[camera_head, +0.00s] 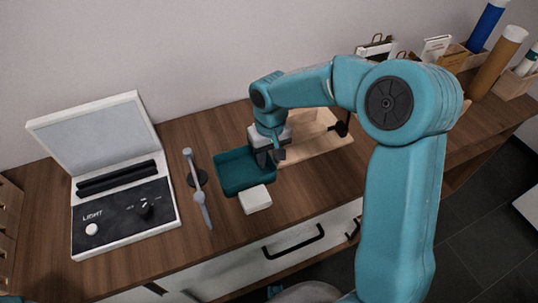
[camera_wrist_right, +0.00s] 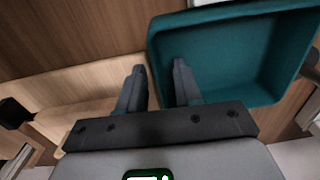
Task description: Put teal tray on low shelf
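The teal tray (camera_head: 232,184) lies on the wooden table, with its inside facing up and empty. My right gripper (camera_head: 271,160) is over its right rim in the head view. In the right wrist view the gripper (camera_wrist_right: 159,72) is open, with one finger inside the tray (camera_wrist_right: 215,60) and the other outside. The tray's wall runs between the fingers, with a gap visible. A shelf-like level (camera_head: 458,180) shows under the table at the right; I cannot tell if it is the low shelf.
A white box (camera_head: 256,199) stands close to the tray's front. A grey tool (camera_head: 203,198) and an open LIGHT case (camera_head: 122,215) are to the left. Tubes and boxes stand at the far right.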

